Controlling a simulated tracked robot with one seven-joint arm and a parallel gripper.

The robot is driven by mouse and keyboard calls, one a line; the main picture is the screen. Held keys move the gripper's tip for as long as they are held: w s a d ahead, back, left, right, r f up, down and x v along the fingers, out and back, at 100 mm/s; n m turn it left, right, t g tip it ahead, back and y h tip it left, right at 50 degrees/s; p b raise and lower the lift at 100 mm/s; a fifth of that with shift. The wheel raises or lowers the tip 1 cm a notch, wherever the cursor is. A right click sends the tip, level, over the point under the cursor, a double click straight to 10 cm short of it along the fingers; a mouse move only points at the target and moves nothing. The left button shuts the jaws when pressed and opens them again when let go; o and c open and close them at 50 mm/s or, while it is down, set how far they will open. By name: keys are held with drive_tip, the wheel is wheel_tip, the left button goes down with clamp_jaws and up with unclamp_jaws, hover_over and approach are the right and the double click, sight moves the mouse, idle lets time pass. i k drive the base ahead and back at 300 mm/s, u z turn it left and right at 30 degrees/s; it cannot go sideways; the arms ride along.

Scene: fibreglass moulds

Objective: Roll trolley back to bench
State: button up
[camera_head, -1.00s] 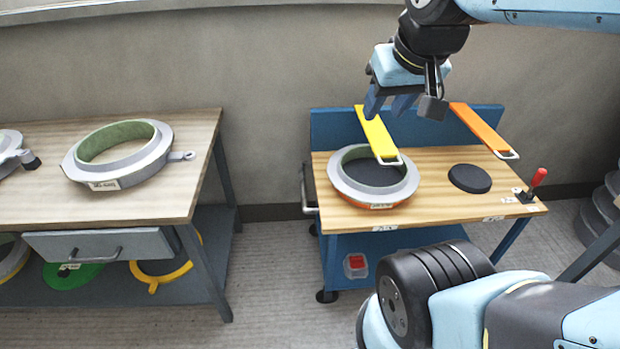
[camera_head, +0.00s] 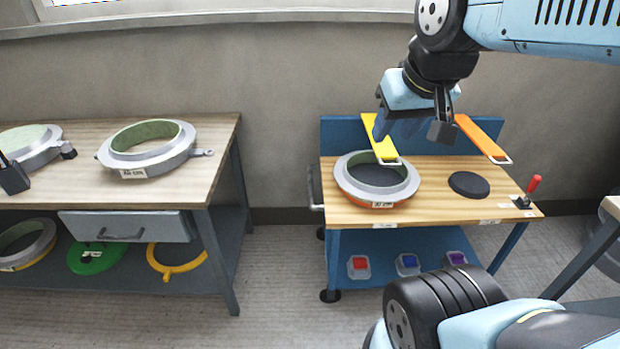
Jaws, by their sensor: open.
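The trolley (camera_head: 445,210) has a wooden top, a blue back panel and a blue lower shelf. It stands right of the wooden bench (camera_head: 75,188), with a floor gap between them. A side handle (camera_head: 316,187) shows on the trolley's left side. A grey ring mould (camera_head: 376,192) with an orange base and a black disc (camera_head: 469,185) sit on its top. My gripper (camera_head: 412,130) is open and empty, in front of the back panel in the picture and apart from the handle. My arm hides part of the trolley's lower right.
A yellow strap (camera_head: 378,135) and an orange strap (camera_head: 480,136) hang at the back panel. A red-handled clamp (camera_head: 530,190) is at the right corner. Small bins (camera_head: 359,267) stand on the lower shelf. Ring moulds (camera_head: 150,150) lie on the bench. Bare floor (camera_head: 275,270) lies between.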

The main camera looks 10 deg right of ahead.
sight(459, 185)
drive_tip(key=u, duration=0.1)
drive_tip(key=i, duration=0.95)
drive_tip(key=z, duration=0.1)
